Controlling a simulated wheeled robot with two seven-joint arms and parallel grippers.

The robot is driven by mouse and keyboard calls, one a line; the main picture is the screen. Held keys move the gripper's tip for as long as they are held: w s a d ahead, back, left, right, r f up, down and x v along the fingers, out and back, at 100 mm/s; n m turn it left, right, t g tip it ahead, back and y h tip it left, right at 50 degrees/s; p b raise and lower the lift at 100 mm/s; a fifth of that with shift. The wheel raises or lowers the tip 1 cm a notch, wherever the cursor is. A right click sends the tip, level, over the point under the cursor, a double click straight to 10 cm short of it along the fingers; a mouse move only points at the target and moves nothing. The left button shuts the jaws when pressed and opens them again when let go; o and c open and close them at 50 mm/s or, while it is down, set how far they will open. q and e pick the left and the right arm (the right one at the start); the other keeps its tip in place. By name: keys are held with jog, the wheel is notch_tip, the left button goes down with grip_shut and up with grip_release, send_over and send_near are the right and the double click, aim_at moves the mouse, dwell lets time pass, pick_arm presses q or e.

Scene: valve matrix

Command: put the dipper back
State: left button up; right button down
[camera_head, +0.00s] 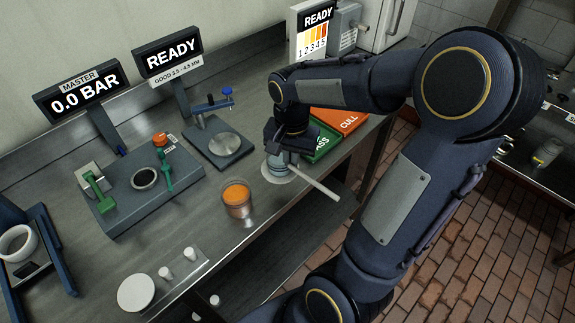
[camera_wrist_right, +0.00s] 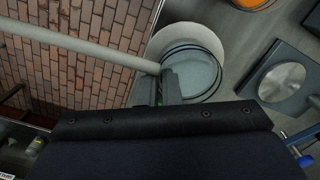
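The dipper, a grey-blue cup with a long pale handle (camera_head: 318,184), is at the front edge of the steel bench in the head view. Its cup (camera_head: 280,166) is over a pale round disc (camera_head: 273,176); whether it touches the disc is unclear. The handle sticks out past the bench edge over the floor. My right gripper (camera_head: 287,148) is at the cup from above. In the right wrist view its fingers (camera_wrist_right: 168,86) are close together at the joint of handle and cup (camera_wrist_right: 192,72), seemingly shut on the dipper. My left gripper is not in view.
A glass of orange liquid (camera_head: 237,197) stands left of the dipper. Green and red trays (camera_head: 340,121) lie behind my right wrist. A green-handled fixture (camera_head: 140,185), a round-plate gauge stand (camera_head: 222,142) and a plate with white pieces (camera_head: 165,285) occupy the bench.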

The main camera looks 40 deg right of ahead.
jog(key=w+f, duration=0.1)
jog(key=w+d+f, duration=0.1)
jog(key=f, duration=0.1)
jog(key=w+d+f, duration=0.1)
jog(key=f, duration=0.1)
jog(key=shift+w+d+f, duration=0.2)
jog(key=shift+w, duration=0.05)
jog(key=shift+w+f+p, duration=0.1)
jog(key=shift+f+p, duration=0.2)
jog(key=shift+f, duration=1.35)
jog(key=shift+f, duration=0.1)
jog(key=shift+f, duration=0.2)
jog(key=c, duration=1.6)
grip_release()
jog(key=shift+r, duration=0.1)
